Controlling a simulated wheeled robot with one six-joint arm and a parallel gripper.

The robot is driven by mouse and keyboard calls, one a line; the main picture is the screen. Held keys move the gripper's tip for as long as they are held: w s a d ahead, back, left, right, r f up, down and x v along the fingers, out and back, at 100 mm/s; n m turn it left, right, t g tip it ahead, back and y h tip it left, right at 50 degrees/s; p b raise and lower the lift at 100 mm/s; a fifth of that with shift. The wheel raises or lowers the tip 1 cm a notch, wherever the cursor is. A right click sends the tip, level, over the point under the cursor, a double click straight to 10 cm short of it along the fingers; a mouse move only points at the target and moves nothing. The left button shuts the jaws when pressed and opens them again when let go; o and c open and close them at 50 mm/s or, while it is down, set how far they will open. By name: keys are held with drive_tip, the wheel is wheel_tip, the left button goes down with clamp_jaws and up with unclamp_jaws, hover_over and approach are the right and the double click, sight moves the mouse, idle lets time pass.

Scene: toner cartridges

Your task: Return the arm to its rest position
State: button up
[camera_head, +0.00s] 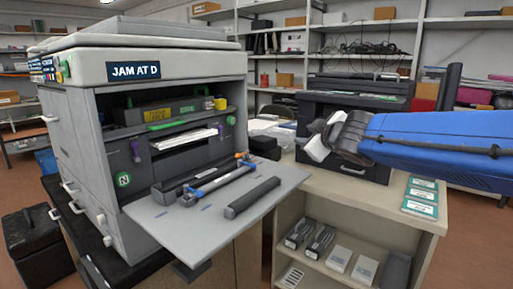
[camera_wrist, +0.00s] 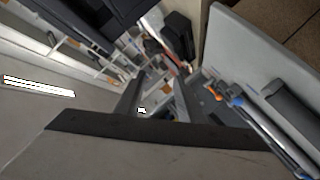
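My blue arm (camera_head: 440,140) reaches in from the right in the head view. My gripper (camera_head: 316,147) is at its left end, in front of the dark printer and above the counter, clear of the copier's flap. In the wrist view my gripper (camera_wrist: 158,92) shows two dark fingers apart with nothing held between them. The large grey copier (camera_head: 85,130) with the "JAM AT D" sign (camera_head: 134,71) stands open at the left. On its lowered flap (camera_head: 160,215) lie a blue and orange bar-like part (camera_head: 215,180) and a dark bar (camera_head: 252,197).
A dark printer (camera_head: 345,105) stands on the beige counter (camera_head: 385,185) behind my gripper. Teal-labelled packs (camera_head: 421,196) lie at the counter's right. A shelf below holds several boxes (camera_head: 338,259). The wrist view shows the flap's edge (camera_wrist: 235,35) to the right of the fingers.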

drive_tip(key=s+d+f+m+g+h, duration=0.5)
drive_tip(key=s+d+f+m, duration=0.3)
drive_tip(key=s+d+f, duration=0.7)
drive_tip(key=s+f+m+g+y, duration=0.1)
drive_tip(key=s+f+g, duration=0.1)
drive_tip(key=s+f, duration=0.3)
drive_tip(key=s+a+f+m+g, duration=0.1)
drive_tip(key=s+f+g, duration=0.2)
drive_tip(key=s, duration=1.1)
wheel_tip(320, 180, down, 4)
drive_tip(key=shift+s+a+r+m+y, duration=0.2)
drive_tip(key=shift+s+m+y, duration=0.1)
drive_tip(key=shift+m+y, duration=0.1)
